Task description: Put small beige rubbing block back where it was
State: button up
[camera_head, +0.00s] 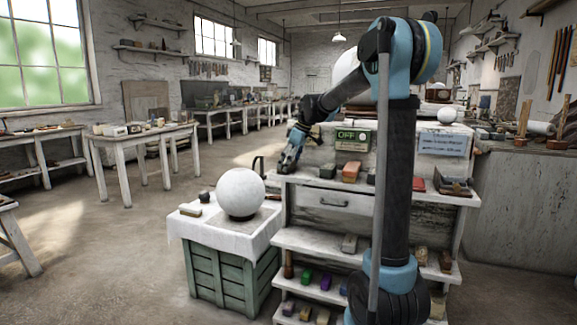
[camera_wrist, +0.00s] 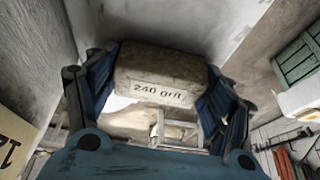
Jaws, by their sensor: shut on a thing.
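My gripper (camera_wrist: 158,98) is shut on a beige-brown rubbing block (camera_wrist: 160,80) marked "240 Grit", which sits between its two blue fingers in the wrist view. In the head view my gripper (camera_head: 289,164) points down at the left end of the white shelf unit's top (camera_head: 330,182). The held block cannot be made out clearly there. Another small beige block (camera_head: 190,210) lies on the cloth-covered green crate (camera_head: 222,280), left of a white plaster sphere (camera_head: 240,193).
A small dark block (camera_head: 204,197) stands beside the sphere. The shelf top holds an orange-brown block (camera_head: 351,172) and a green sign (camera_head: 352,139). Lower shelves hold several coloured blocks, including a purple one (camera_head: 326,279). Open floor lies left of the crate.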

jog(key=o, duration=1.1)
jog(key=v, duration=1.2)
jog(key=shift+s+a, duration=0.1)
